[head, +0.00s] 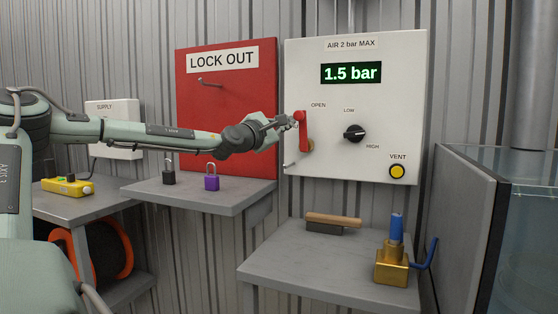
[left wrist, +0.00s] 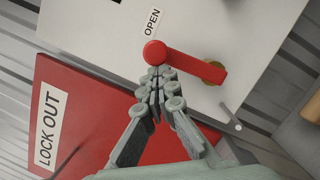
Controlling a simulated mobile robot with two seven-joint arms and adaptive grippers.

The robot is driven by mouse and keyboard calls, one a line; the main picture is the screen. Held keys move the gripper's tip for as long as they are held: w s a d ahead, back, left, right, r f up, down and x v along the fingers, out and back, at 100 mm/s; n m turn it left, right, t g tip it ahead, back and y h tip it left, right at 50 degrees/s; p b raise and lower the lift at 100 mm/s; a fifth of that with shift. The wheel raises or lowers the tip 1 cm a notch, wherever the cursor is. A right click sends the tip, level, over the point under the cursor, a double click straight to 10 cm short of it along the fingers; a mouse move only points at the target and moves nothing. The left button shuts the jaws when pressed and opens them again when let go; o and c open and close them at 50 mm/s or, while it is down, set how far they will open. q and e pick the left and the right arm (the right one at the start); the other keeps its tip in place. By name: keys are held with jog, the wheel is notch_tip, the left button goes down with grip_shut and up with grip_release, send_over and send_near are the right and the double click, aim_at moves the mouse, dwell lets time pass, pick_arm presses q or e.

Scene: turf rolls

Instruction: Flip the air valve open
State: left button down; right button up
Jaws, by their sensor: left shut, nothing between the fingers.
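The air valve's red lever (head: 304,132) is on the white panel (head: 388,95). It stands nearly upright from a brass fitting (head: 311,146), its knob end up beside the word OPEN (head: 318,105). The left wrist view also shows the red lever (left wrist: 190,61), with the brass fitting (left wrist: 215,72) at its other end. My left gripper (head: 291,121) is shut and empty at the left of the knob end. In the left wrist view its fingertips (left wrist: 157,76) lie right at the knob; I cannot tell whether they touch. The display (head: 351,73) reads 1.5 bar. My right gripper is out of view.
A black LOW/HIGH knob (head: 354,133) and yellow VENT button (head: 397,171) are right of the lever. The red LOCK OUT board (head: 227,100) is at left. Below are a shelf with padlocks (head: 211,181) and a table with a brush (head: 332,222) and brass valve (head: 392,262).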

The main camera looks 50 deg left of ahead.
pick_arm(q)
jog(key=shift+w+d+r+m, duration=0.1)
jog(key=shift+d+m, duration=0.15)
jog(key=shift+m, duration=0.25)
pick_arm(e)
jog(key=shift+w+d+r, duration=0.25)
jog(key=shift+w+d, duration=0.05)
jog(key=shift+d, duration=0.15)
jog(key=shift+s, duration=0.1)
